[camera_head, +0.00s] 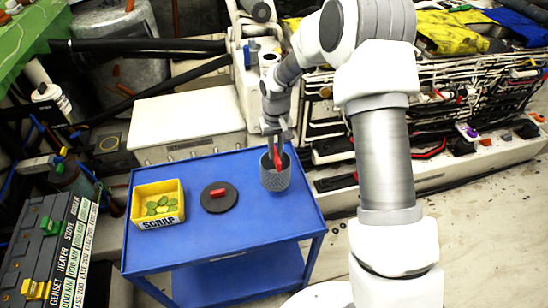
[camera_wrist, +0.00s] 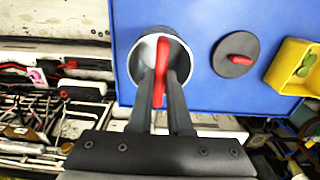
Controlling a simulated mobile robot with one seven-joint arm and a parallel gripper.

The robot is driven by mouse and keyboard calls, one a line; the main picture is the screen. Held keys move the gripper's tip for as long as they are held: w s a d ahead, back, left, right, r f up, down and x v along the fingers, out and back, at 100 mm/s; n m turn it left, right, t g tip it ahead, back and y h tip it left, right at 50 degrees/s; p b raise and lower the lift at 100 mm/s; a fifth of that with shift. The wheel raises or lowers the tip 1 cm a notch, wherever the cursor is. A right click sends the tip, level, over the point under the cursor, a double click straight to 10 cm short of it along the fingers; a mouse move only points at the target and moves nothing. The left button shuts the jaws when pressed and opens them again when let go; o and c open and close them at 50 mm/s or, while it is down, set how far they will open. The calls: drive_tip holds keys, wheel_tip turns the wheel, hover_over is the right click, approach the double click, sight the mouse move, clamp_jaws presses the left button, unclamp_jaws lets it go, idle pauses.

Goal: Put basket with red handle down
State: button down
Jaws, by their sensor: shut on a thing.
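The basket (camera_head: 276,179) is a grey mesh cylinder with a red handle (camera_head: 277,160). It is upright at the back right of the blue table (camera_head: 240,226); I cannot tell whether its base touches the top. My gripper (camera_head: 274,141) comes from above and is shut on the red handle. In the wrist view my gripper's two fingers (camera_wrist: 162,97) hold the red handle (camera_wrist: 160,72) over the basket's round opening. The basket's pale rim (camera_wrist: 183,47) shows around it, and the fingers hide part of the rim.
A dark round lid (camera_head: 219,198) with a red grip lies left of the basket. A yellow bin (camera_head: 158,189) marked SCRAP holds green pieces further left. The front of the tabletop is clear. A white box (camera_head: 186,124) stands behind the table.

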drive_tip(key=shift+w+a+f, duration=0.25)
drive_tip(key=shift+w+f, duration=0.05)
drive_tip(key=shift+w, duration=0.05)
drive_tip(key=shift+f+p, duration=0.4)
drive_tip(key=shift+f, duration=1.55)
drive_tip(key=shift+f, duration=0.15)
drive_tip(key=c, duration=0.8)
unclamp_jaws()
drive_tip(key=shift+c, duration=0.2)
